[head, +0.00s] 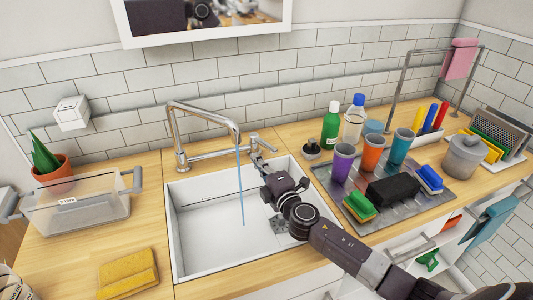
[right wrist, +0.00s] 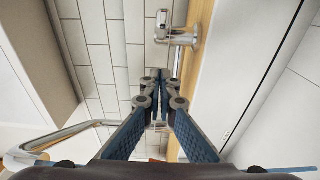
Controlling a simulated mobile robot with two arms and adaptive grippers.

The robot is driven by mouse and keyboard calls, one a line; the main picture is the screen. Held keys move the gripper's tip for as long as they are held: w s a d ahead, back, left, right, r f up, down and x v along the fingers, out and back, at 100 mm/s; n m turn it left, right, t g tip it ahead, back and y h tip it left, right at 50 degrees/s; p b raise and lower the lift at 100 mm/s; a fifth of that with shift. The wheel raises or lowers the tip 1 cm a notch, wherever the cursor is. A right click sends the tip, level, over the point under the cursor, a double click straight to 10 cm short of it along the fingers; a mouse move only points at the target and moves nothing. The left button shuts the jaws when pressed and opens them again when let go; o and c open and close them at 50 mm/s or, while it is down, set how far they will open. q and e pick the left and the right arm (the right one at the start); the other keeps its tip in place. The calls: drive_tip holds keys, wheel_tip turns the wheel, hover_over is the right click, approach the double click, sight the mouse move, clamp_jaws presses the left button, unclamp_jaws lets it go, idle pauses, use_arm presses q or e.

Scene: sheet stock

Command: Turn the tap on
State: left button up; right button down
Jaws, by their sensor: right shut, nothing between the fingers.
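The chrome tap (head: 205,108) arches over the white sink (head: 172,235) at the back edge of the counter. A thin blue stream of water (head: 241,195) falls from its spout into the basin. My right gripper (head: 259,156) is shut and empty, beside the right end of the tap, where its handle seems to be. In the right wrist view the fingertips (right wrist: 154,74) are close together, with a chrome tap fitting (right wrist: 180,38) just beyond and the curved spout (right wrist: 60,137) at lower left. I cannot tell whether the fingertips touch the handle. My left gripper is out of view.
A grey drying tray (head: 400,221) with cups and sponges stands right of the sink. A green bottle (head: 331,127) and a clear bottle (head: 354,120) stand behind it. A clear bin (head: 80,213) and yellow cloth (head: 128,272) lie left. The counter's front left is partly clear.

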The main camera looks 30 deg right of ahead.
sight(273, 153)
drive_tip(key=shift+w+d, duration=0.2)
drive_tip(key=shift+d, duration=0.45)
drive_tip(key=shift+w+d, duration=0.25)
drive_tip(key=shift+d, duration=0.35)
drive_tip(key=shift+w+d, duration=0.2)
drive_tip(key=shift+d, duration=0.45)
drive_tip(key=shift+w+d+f+b, duration=0.15)
drive_tip(key=shift+d+b, duration=0.3)
drive_tip(key=shift+d, duration=0.7)
